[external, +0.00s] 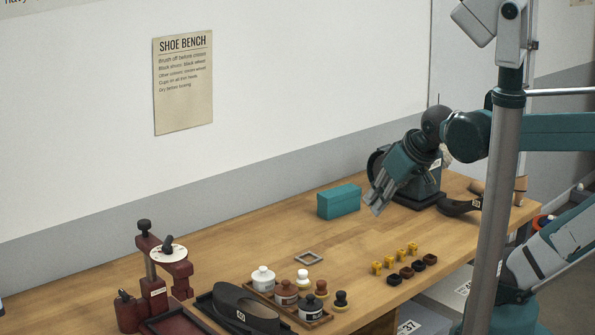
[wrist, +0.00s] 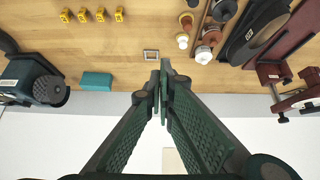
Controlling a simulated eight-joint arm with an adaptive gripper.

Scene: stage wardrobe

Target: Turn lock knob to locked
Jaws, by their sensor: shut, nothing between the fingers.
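A dark red stand (external: 153,285) is at the left end of the bench in the external view. A white round dial (external: 157,256) with a black knob (external: 168,244) sits on its arm; this looks like the lock knob. The dial markings are too small to read. Part of the stand (wrist: 270,73) shows at the right edge of the wrist view. My gripper (external: 374,207) is shut and empty, above the bench near the teal box, far right of the stand. In the wrist view, my gripper (wrist: 165,68) points toward the bench.
A dark shoe-like item (external: 240,306) is beside the stand.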

